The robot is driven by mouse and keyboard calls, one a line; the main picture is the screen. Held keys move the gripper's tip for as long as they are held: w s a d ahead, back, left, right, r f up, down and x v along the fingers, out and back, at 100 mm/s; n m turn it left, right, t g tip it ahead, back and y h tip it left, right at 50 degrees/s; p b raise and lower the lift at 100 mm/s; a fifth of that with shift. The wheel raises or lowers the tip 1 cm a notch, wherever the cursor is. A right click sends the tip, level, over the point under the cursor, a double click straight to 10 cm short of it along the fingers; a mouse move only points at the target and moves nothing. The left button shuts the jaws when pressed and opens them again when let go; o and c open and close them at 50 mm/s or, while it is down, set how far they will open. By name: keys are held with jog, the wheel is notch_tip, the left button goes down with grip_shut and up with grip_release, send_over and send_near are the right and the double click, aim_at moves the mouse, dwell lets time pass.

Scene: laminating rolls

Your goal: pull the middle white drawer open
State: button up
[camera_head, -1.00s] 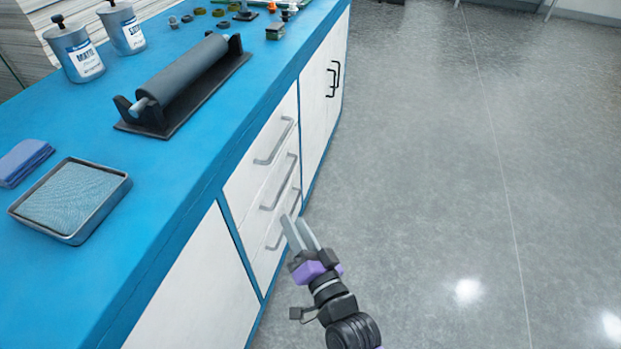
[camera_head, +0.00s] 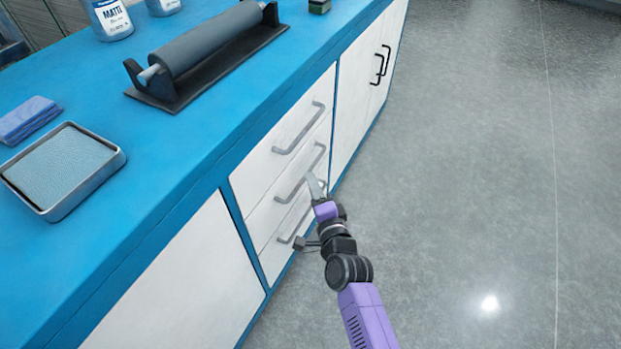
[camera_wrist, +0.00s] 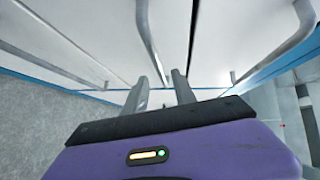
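The middle white drawer (camera_head: 263,217) is closed in the blue-framed cabinet, between the top and bottom drawers. Its grey bar handle (camera_head: 291,190) runs slantwise across its front. My gripper (camera_head: 316,184) is in front of the drawers, its fingertips close to the right part of that handle in the head view. In the wrist view, my gripper (camera_wrist: 161,82) has its two grey fingers apart. A handle bar (camera_wrist: 147,38) reaches down toward the space between the fingertips. I cannot tell whether the bar lies between the fingers or beyond them.
The top drawer handle (camera_head: 300,130) and bottom drawer handle (camera_head: 287,240) are close by. A black-handled door (camera_head: 362,85) stands to the right. The blue worktop (camera_head: 150,140) holds a roller stand (camera_head: 180,95) and a tray (camera_head: 118,165). The grey floor (camera_head: 460,180) is clear.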

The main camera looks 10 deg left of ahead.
jog(key=shift+b+x, duration=0.6)
jog(key=shift+x, duration=1.4)
grip_shut()
